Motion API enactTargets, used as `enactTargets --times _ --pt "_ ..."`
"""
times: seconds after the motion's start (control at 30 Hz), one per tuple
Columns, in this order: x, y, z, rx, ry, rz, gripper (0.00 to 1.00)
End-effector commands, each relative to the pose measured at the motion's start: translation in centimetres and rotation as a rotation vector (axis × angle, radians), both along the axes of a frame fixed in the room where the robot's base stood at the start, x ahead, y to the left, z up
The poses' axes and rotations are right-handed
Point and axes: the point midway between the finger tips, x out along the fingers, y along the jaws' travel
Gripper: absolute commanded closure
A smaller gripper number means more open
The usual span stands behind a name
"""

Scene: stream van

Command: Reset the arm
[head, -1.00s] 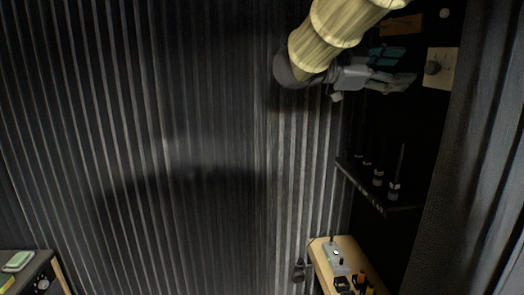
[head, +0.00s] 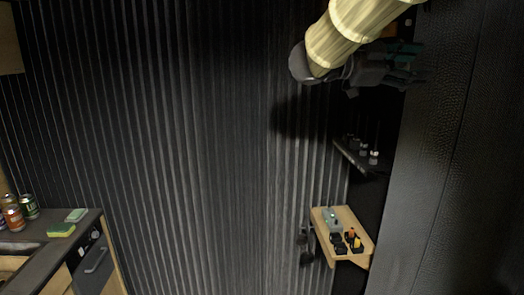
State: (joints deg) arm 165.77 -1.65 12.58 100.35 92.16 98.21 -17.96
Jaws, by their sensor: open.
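My arm reaches in from the top right of the head view, in front of the dark corrugated wall. My gripper (head: 388,72) is at the arm's end, dark and in shadow, pointing right. Its fingers are apart and I see nothing held between them. It is in the air above the black shelf and the wooden shelf. Fine detail of the fingertips is lost in the dark.
A black shelf (head: 352,158) with several small dark items is below the gripper. A wooden shelf (head: 364,258) with small devices is lower. A counter (head: 88,226) with a sponge (head: 61,230), cans (head: 29,206) and an oven (head: 92,260) is at lower left. A dark panel (head: 455,160) stands at right.

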Motion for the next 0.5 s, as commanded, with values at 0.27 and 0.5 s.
enactTargets --times 0.27,0.5 --pt "2.5 -0.3 -3.7 -0.044 0.057 0.062 0.47" --pt "5.4 -0.8 -8.7 -0.093 0.13 0.146 0.47"
